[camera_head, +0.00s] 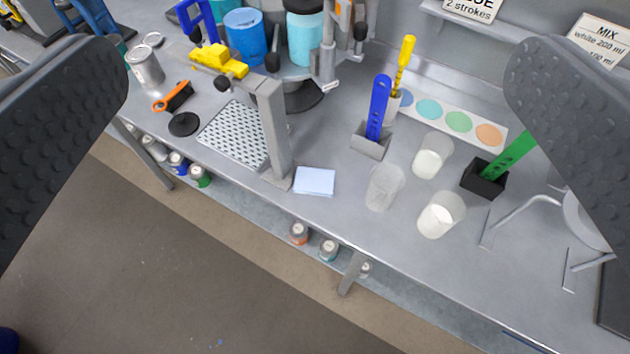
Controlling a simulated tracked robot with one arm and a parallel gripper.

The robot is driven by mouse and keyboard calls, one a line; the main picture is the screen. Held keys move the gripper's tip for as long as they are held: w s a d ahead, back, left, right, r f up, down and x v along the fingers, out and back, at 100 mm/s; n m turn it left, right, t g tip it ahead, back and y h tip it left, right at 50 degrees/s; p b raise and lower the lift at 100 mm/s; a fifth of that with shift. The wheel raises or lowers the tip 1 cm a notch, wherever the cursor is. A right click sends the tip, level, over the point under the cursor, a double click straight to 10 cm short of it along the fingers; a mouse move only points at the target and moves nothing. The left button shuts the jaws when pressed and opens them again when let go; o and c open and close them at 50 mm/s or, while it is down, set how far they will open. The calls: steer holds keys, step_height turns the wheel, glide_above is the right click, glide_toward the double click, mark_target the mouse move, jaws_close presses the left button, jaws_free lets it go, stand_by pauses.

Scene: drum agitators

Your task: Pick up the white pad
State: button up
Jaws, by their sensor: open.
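The white pad (314,181) is a small, flat, pale square lying on the grey bench top near its front edge. It sits just right of the foot of a grey upright post. My gripper (318,140) is open and empty. Its two dark, dimpled fingers show large at the left and right sides of the view. The pad lies well beyond the fingers, between them in the picture, and nothing touches it from my side.
A grey post (274,135) with a yellow top part stands close left of the pad. Clear cups (384,187) and a blue-handled tool (378,108) in a grey holder stand to the right. A perforated plate (236,134) lies left. Open floor (170,270) is in front.

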stand_by(0.4)
steer(key=w+a+f+b, duration=0.1)
steer(key=w+f, duration=0.5)
steer(key=f, duration=0.4)
steer(key=w+a+f+y+b, duration=0.1)
steer(key=w+f+b, duration=0.1)
steer(key=w+f, duration=0.6)
steer(key=w+a+f+b, duration=0.1)
steer(key=w+f, duration=0.4)
steer(key=f, duration=0.6)
step_height(320, 180, down, 15)
steer(key=w+m+h+b, duration=0.1)
steer(key=w+b, duration=0.1)
steer(key=h, duration=0.2)
glide_toward(313, 189)
steer(key=shift+s, duration=0.65)
steer(key=shift+w+f+m+t+p, duration=0.1)
steer(key=shift+w+m+t+p, duration=0.2)
steer(key=shift+w+p, duration=0.45)
steer(key=shift+f+b+x, duration=0.1)
steer(key=shift+b+x, duration=0.2)
steer(key=shift+x, duration=2.4)
steer(key=shift+f+b+x, duration=0.15)
steer(key=shift+b+x, duration=0.1)
steer(key=shift+x, duration=2.45)
